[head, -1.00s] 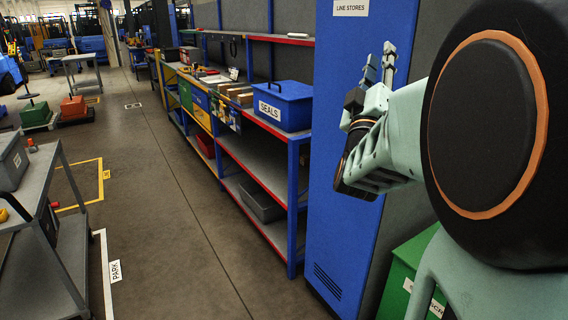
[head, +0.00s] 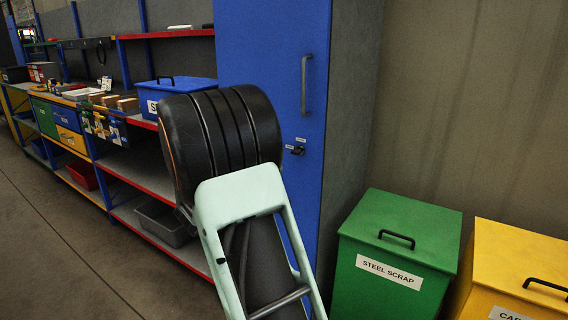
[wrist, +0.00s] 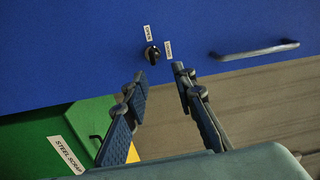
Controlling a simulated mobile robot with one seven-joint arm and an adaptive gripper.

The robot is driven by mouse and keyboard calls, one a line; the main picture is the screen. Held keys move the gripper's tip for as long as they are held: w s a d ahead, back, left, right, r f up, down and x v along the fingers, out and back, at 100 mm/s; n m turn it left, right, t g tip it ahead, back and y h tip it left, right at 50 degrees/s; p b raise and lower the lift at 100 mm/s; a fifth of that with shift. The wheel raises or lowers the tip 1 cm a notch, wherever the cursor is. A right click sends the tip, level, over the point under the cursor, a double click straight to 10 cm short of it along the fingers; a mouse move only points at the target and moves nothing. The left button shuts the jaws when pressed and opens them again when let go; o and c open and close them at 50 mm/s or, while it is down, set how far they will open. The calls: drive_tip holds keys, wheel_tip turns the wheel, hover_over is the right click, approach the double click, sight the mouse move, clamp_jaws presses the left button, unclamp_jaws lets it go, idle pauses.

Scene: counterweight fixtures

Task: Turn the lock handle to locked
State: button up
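The lock handle is a small black knob (head: 297,151) on the blue cabinet door (head: 270,60), below the long door pull. It also shows in the wrist view (wrist: 152,54), with two small white labels (wrist: 147,33) beside it. Their words are too small to read surely, and I cannot tell which label the handle points to. My gripper (wrist: 158,75) is open and empty in the wrist view. Its fingertips are near the knob, which appears just beyond the gap between them; I see no grip on it. In the head view my arm hides the gripper.
The grey door pull (head: 305,85) stands out from the door above the lock. A green steel scrap bin (head: 400,225) and a yellow bin (head: 520,260) stand right of the cabinet. Shelving with a blue box (head: 185,88) stands on the left. The floor at left is clear.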

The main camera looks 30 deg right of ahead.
sight(294, 153)
drive_tip(key=shift+m, duration=0.5)
drive_tip(key=x, duration=0.3)
drive_tip(key=f+x, duration=0.1)
drive_tip(key=x, duration=0.7)
drive_tip(key=shift+f+b, duration=0.25)
drive_tip(key=shift+b, duration=0.1)
drive_tip(key=shift+a, duration=0.1)
clamp_jaws()
